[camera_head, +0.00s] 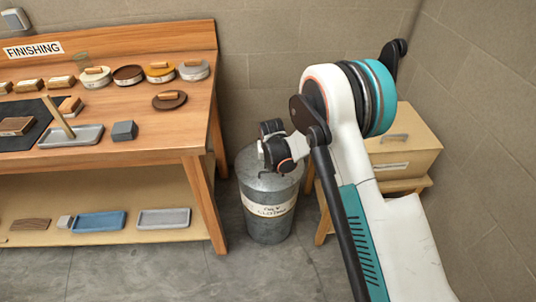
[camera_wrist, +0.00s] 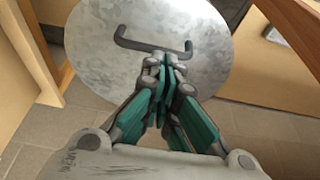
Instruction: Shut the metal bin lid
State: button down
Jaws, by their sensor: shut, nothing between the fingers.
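The metal bin (camera_head: 268,218) is a grey cylinder with a pale lettered label, standing on the floor between the bench and a low wooden stand. Its round metal lid (camera_wrist: 110,62) with a dark bar handle (camera_wrist: 125,41) fills the upper middle of the wrist view. In the head view the lid (camera_head: 250,172) shows at the bin's top, partly hidden by my arm; I cannot tell whether it sits fully closed. My gripper (camera_wrist: 166,64) is shut and empty, its tips together in front of the lid close to the handle. Whether they touch it is unclear. The fingers are hidden in the head view.
A wooden bench (camera_head: 150,148) with finishing tools stands left of the bin. Its lower shelf (camera_head: 100,185) holds trays. A wooden box (camera_head: 405,150) on a stand is to the right, partly behind my arm. Walls close in behind and right. The floor in front is clear.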

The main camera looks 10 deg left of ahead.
jog(key=shift+s+d+f+t, duration=0.1)
jog(key=shift+s+f+t, duration=0.2)
jog(key=shift+f, duration=0.45)
jog(key=shift+s+f+t, duration=0.15)
jog(key=shift+f+t, duration=0.2)
jog(key=shift+f, duration=0.35)
jog(key=shift+s+d+f+t, duration=0.1)
jog(key=shift+s+f+t, duration=0.2)
jog(key=shift+f, duration=0.45)
jog(key=r, duration=0.2)
jog(key=w+r+p, duration=0.1)
jog(key=r, duration=0.1)
jog(key=shift+a+r, duration=0.1)
jog(key=s+d+f, duration=0.1)
jog(key=s+d, duration=0.1)
jog(key=s, duration=0.7)
jog(key=shift+s+d+f+p, duration=0.2)
jog(key=shift+s+f+p, duration=0.15)
jog(key=shift+s+p, duration=0.1)
jog(key=shift+w, duration=0.1)
